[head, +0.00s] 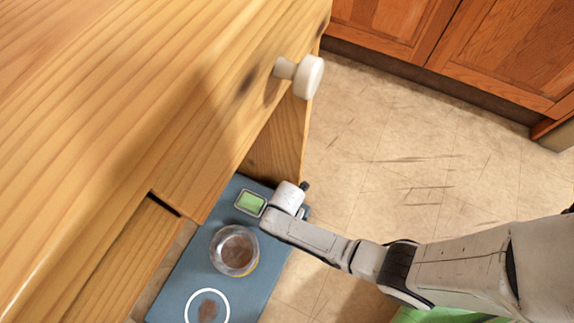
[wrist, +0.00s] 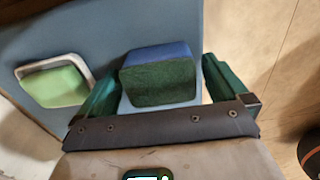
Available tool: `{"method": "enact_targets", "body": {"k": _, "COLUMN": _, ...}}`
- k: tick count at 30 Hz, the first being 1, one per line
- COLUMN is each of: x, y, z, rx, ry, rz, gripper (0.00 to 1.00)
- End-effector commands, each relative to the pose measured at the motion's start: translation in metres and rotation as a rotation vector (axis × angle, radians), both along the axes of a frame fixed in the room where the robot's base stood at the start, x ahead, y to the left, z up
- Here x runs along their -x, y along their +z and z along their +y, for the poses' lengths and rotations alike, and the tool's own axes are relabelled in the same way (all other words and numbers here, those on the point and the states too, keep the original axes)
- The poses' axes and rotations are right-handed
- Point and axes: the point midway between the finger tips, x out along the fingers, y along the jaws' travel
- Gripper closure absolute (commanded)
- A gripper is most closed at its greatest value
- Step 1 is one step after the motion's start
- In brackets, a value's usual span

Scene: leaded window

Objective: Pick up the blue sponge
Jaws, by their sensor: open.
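The blue sponge (wrist: 158,74) shows in the wrist view, with a blue upper part and a dark green face toward me. It lies on a blue-grey board (wrist: 120,30). My gripper (wrist: 162,70) is open, with one dark green finger on each side of the sponge. The fingers look apart from it, with the right one closer. I cannot tell how far above the board they are. In the head view my gripper (head: 290,198) is over the board (head: 195,270), its fingers hidden. The sponge is hidden there behind my arm.
A small light-rimmed dish with a green block (head: 250,203) lies just left of my gripper. A round clear container (head: 234,251) and a white ring around a brown stain (head: 207,311) are nearer. A wooden cabinet with a white knob (head: 310,76) overhangs the left side.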

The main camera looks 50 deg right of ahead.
Motion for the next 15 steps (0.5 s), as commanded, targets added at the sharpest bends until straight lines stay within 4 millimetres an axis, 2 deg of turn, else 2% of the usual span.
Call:
{"method": "enact_targets", "body": {"k": 4, "x": -0.0003, "y": 0.0014, "z": 0.0001, "rx": 0.000, "ry": 0.000, "rz": 0.000, "gripper": 0.02}}
{"method": "enact_targets", "body": {"k": 15, "x": -0.0003, "y": 0.0014, "z": 0.0001, "rx": 0.000, "ry": 0.000, "rz": 0.000, "gripper": 0.37}}
